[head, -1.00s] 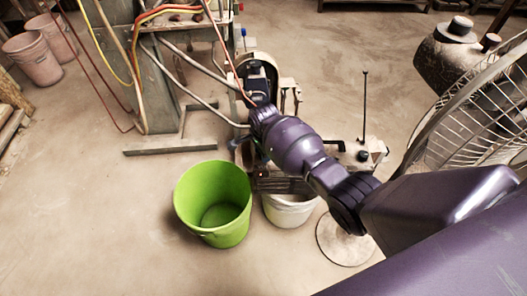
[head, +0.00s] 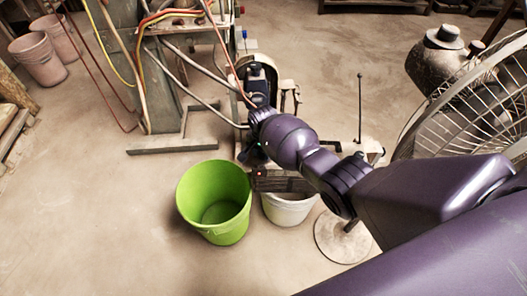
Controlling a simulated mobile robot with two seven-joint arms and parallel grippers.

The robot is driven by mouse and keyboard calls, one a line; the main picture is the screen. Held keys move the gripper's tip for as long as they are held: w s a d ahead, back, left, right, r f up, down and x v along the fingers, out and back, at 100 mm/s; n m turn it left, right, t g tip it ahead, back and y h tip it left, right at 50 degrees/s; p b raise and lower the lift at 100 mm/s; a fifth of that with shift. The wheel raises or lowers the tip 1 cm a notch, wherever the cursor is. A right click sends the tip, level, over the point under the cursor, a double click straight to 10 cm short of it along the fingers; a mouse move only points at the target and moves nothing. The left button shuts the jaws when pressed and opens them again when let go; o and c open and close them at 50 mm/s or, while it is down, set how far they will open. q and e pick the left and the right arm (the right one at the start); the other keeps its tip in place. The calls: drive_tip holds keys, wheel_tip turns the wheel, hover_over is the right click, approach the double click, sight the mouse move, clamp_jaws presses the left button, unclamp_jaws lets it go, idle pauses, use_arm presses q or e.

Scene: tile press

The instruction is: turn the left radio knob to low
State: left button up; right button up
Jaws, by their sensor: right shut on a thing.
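The radio (head: 366,148) stands in the middle of the head view. It has a pale top, a thin upright antenna at its right and a dark slatted front. My right arm crosses over it and hides much of it. My right gripper (head: 254,150) is at the radio's left end, shut, with its fingers mostly hidden behind my wrist. The left knob is hidden there, and its setting cannot be read. A small red light (head: 260,173) glows at the upper left of the slatted front. My left gripper is not in view.
A green bucket (head: 202,230) and a pale bucket (head: 290,211) stand in front of the radio. A press (head: 160,75) with hoses is behind left. A wire-caged fan (head: 470,110) stands close on the right. Floor at lower left is clear.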

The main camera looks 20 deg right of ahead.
drive_tip(key=n, duration=0.2)
drive_tip(key=shift+n, duration=0.4)
drive_tip(key=n+p, duration=0.1)
drive_tip(key=n, duration=0.4)
drive_tip(key=shift+n, duration=0.3)
drive_tip(key=n, duration=0.4)
drive_tip(key=shift+f, duration=0.1)
drive_tip(key=shift+n, duration=1.8)
drive_tip(key=o, duration=0.9)
